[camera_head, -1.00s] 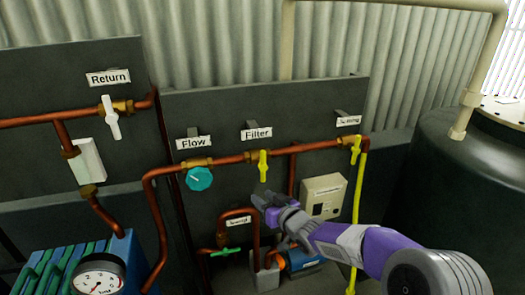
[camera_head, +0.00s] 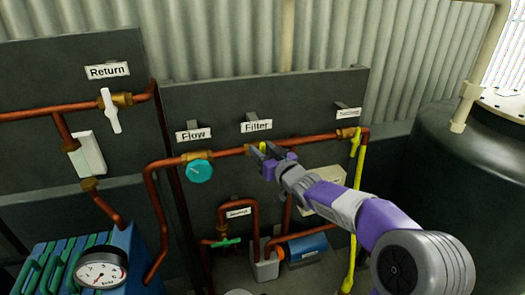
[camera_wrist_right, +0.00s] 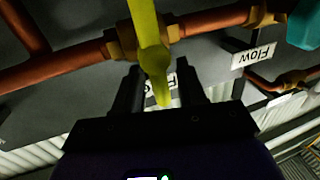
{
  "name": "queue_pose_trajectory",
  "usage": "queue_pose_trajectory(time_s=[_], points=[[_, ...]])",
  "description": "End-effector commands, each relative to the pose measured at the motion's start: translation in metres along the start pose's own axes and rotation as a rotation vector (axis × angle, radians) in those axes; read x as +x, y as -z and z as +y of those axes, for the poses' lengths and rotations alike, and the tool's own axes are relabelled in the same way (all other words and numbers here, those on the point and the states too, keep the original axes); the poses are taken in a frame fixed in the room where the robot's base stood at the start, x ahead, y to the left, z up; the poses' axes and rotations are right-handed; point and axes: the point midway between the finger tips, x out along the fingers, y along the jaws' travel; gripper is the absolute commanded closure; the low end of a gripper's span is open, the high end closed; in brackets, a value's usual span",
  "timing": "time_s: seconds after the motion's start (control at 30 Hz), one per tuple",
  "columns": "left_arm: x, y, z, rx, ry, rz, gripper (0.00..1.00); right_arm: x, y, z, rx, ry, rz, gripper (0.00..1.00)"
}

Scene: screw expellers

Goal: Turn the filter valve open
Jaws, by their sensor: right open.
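The filter valve is a yellow lever on the copper pipe below the "Filter" label (camera_head: 256,126). In the head view my right gripper (camera_head: 262,152) is in front of it and covers most of it; a bit of yellow shows between the fingers. In the right wrist view the yellow valve handle (camera_wrist_right: 152,60) runs from the top edge down between the two dark fingers of my right gripper (camera_wrist_right: 160,88). The fingers stand apart on either side of the handle, with gaps visible. My left gripper is not in view.
A teal flow knob (camera_head: 199,171) sits just left of the filter valve on the copper pipe (camera_head: 222,154). Another yellow valve (camera_head: 356,143) is to the right. A white-handled return valve (camera_head: 110,110) is at left. A dark tank (camera_head: 470,180) stands at right.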

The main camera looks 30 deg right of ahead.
Motion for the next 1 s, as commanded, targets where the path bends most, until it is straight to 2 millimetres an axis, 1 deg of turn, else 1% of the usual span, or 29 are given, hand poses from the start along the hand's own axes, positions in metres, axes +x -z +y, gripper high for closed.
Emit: queue_pose_trajectory(time_s=[0.13,0.17,0.4,0.77,1.0], points=[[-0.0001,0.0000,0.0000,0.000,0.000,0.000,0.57,-0.0001,0.0000,-0.0001,0.000,0.000,0.000,0.60],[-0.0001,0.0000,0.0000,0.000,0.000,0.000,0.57,-0.0001,0.0000,-0.0001,0.000,0.000,0.000,0.63],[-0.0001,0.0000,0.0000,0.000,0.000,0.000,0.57,-0.0002,-0.0001,-0.0001,0.001,0.000,0.000,0.99],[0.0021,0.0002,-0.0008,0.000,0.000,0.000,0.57,0.0001,-0.0005,-0.0015,-0.036,0.000,-0.010,1.00],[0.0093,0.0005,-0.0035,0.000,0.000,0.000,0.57,0.0013,-0.0019,-0.0058,-0.170,0.002,-0.046,1.00]])
